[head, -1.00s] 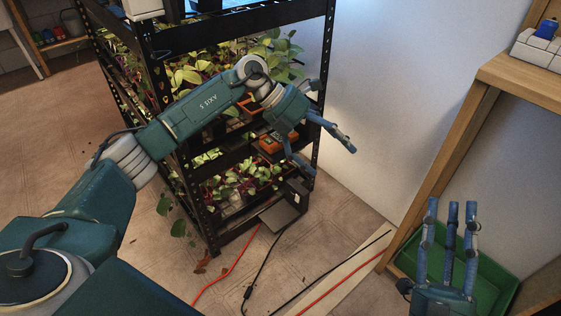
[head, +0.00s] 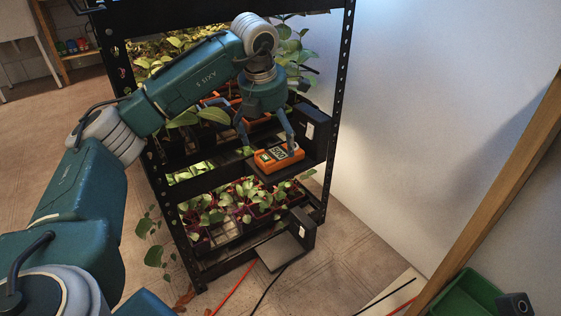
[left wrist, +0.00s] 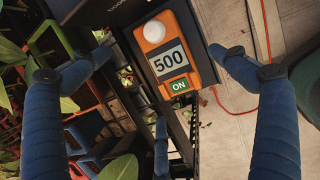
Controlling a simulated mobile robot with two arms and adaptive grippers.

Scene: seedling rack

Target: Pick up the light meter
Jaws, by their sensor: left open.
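In the left wrist view the light meter (left wrist: 178,62) shows a white dome, the number 500 and a green ON label. My left gripper (head: 268,146) points down over the meter, its fingers spread. In the left wrist view the fingers of my left gripper (left wrist: 160,65) stand open to the left and right of the meter, with a third finger below it. I cannot tell whether any finger touches it. My right gripper is not clearly seen.
The black rack (head: 335,120) holds seedling trays (head: 215,232) with leaves close around my left arm. A black plate with an upright box (head: 300,228) sits lower down. Red and black cables lie on the floor. A green bin (head: 465,298) and wooden frame (head: 500,190) stand at right.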

